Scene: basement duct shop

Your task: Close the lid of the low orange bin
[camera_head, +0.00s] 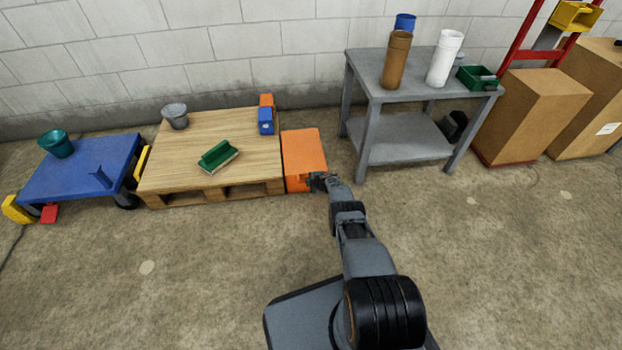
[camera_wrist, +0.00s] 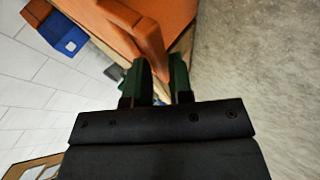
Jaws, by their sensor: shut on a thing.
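The low orange bin (camera_head: 304,152) stands on the floor between the wooden pallet and the grey table. Its broad orange top looks flat or nearly flat in the head view; I cannot tell whether the lid is fully down. My gripper (camera_head: 318,182) is at the bin's front right corner. In the wrist view the orange bin (camera_wrist: 108,28) fills the upper middle. An orange bar on it (camera_wrist: 149,40) runs down between the green-dark fingers of my gripper (camera_wrist: 162,75), which is shut on it. The fingers partly hide the bar's end.
The wooden pallet (camera_head: 245,145), left of the bin, carries a green tray (camera_head: 218,155), a grey bucket (camera_head: 175,115) and a blue bin (camera_head: 265,121). The grey table (camera_head: 375,90) stands close on the right. The floor (camera_head: 190,270) in front is clear.

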